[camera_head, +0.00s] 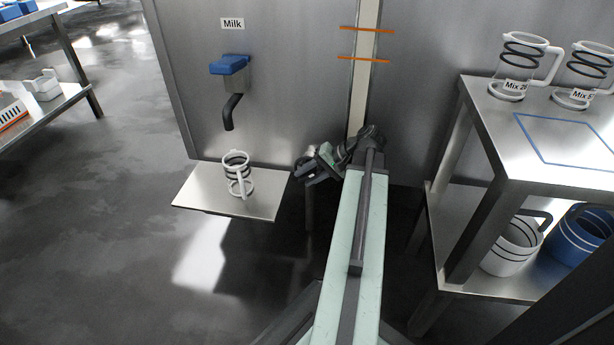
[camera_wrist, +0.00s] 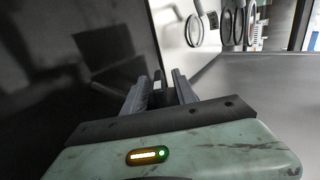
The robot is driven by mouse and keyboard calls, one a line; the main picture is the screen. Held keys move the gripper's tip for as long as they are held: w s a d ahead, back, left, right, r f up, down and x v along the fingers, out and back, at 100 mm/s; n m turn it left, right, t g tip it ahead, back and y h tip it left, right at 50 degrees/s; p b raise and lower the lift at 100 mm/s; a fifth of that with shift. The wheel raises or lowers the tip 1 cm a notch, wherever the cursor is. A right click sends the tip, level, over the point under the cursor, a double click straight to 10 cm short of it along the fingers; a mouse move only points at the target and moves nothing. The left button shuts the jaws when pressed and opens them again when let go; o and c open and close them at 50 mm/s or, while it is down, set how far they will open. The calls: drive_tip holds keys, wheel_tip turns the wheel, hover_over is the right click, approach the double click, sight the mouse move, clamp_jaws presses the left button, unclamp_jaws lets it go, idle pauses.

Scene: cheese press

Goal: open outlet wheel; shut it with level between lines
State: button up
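A steel tank wall (camera_head: 290,90) carries an upright pale gauge strip (camera_head: 361,95). An upper orange line (camera_head: 367,30) and a lower orange line (camera_head: 363,59) cross it. The strip looks cream from the top of the picture down to my arm; I cannot make out a level edge. My gripper (camera_head: 308,166) is low in front of the tank, left of the strip. In the wrist view my gripper (camera_wrist: 160,90) has its two fingers apart, with nothing clearly held between them. I cannot make out the outlet wheel in either view.
A blue tap (camera_head: 229,64) labelled Milk with a black spout stands over a shelf (camera_head: 200,192) bearing a white-rimmed jug (camera_head: 237,176). At right, a steel table (camera_head: 490,140) holds two Mix jugs (camera_head: 517,68), with white and blue buckets (camera_head: 512,245) below. The floor at left is open.

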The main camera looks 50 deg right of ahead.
sight(315, 171)
drive_tip(key=p+v, duration=0.5)
drive_tip(key=v, duration=0.2)
drive_tip(key=shift+s+d+r, duration=0.1)
drive_tip(key=shift+r, duration=0.25)
drive_tip(key=shift+s+f, duration=0.1)
drive_tip(key=shift+s, duration=0.05)
